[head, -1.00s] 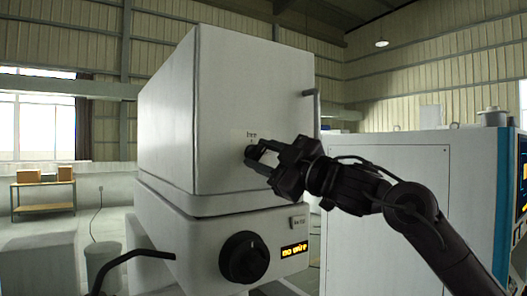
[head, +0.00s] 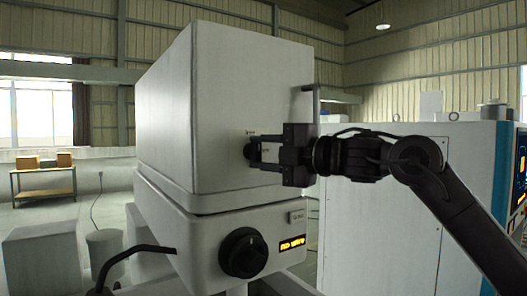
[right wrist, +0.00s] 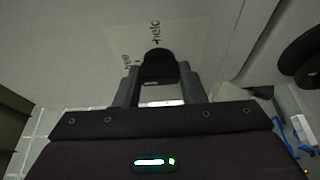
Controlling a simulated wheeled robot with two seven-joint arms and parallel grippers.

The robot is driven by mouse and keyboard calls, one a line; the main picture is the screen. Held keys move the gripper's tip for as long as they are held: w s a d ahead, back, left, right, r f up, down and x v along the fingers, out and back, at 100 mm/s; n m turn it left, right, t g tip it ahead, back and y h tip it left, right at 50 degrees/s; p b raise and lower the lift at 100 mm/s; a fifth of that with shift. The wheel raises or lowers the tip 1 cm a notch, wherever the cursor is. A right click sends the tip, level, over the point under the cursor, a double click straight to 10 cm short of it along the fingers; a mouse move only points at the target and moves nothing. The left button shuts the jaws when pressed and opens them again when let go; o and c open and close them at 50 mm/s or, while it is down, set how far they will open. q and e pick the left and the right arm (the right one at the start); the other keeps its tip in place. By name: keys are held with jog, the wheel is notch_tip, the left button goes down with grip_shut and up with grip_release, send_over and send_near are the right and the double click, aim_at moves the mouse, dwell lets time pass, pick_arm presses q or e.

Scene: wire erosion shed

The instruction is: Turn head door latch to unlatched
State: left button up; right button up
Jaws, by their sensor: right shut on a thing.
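The head door latch (head: 250,152) is a small black knob on the front of the white machine head (head: 250,85). My right gripper (head: 262,153) is at it, level, with its fingers on either side of the knob. In the right wrist view the latch (right wrist: 158,66) shows as a dark rounded piece between the fingertips of the right gripper (right wrist: 160,84), which is shut on it. A pale label with small lettering lies behind the knob; part of it is covered. My left gripper is out of view.
Below the head are a black dial (head: 243,252) and a lit orange display (head: 292,243). A black bent lever (head: 135,252) sticks out at lower left. A grey upright handle (head: 317,103) is on the head's right edge. A white cabinet (head: 400,215) stands at right.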

dwell(0.3)
jog(key=o, duration=1)
jog(key=shift+w, duration=0.1)
jog(key=shift+s+d+f+b, duration=0.1)
jog(key=shift+s+d+b, duration=0.1)
jog(key=shift+d+b, duration=0.1)
jog(key=b+v, duration=0.4)
jog(key=v, duration=0.3)
